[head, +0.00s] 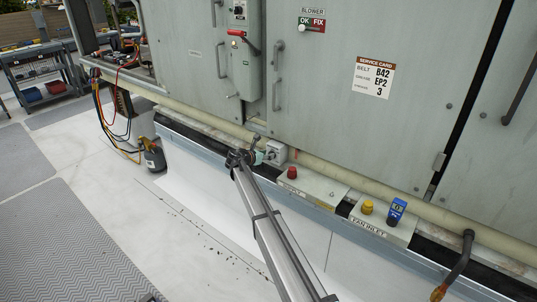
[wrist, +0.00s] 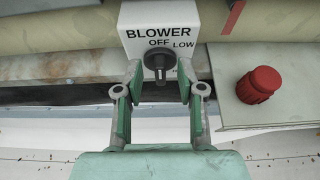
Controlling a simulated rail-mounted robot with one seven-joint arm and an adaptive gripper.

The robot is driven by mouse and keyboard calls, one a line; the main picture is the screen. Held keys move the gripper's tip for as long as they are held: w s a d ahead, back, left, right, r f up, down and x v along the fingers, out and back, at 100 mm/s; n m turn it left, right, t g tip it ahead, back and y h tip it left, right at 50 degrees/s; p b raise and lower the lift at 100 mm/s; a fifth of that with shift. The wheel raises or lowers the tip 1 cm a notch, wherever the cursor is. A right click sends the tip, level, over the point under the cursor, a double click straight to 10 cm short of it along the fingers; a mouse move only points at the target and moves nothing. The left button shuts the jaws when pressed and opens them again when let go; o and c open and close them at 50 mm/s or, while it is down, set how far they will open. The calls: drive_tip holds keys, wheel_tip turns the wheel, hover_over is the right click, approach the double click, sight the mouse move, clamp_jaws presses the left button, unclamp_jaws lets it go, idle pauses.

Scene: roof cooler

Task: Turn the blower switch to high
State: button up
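The blower switch box (wrist: 158,18) is white, marked BLOWER, OFF and LOW; lettering lower right of the knob is mostly hidden. Its black rotary knob (wrist: 158,66) stands between my gripper's two green-padded fingers in the wrist view. My gripper (wrist: 158,92) is open, with a gap on both sides of the knob. I cannot tell the knob's exact setting. In the head view the switch box (head: 277,152) is on the ledge at the foot of the cabinet, and my gripper (head: 262,156) is right at it, partly covering it.
A box with a red knob (wrist: 259,84) sits right of the switch; the red knob also shows in the head view (head: 292,172). Further right are a yellow knob (head: 367,207) and a blue meter (head: 396,211). A pipe (head: 325,170) runs behind along the cabinet.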

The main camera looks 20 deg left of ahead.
drive_tip(key=shift+x, duration=1)
clamp_jaws()
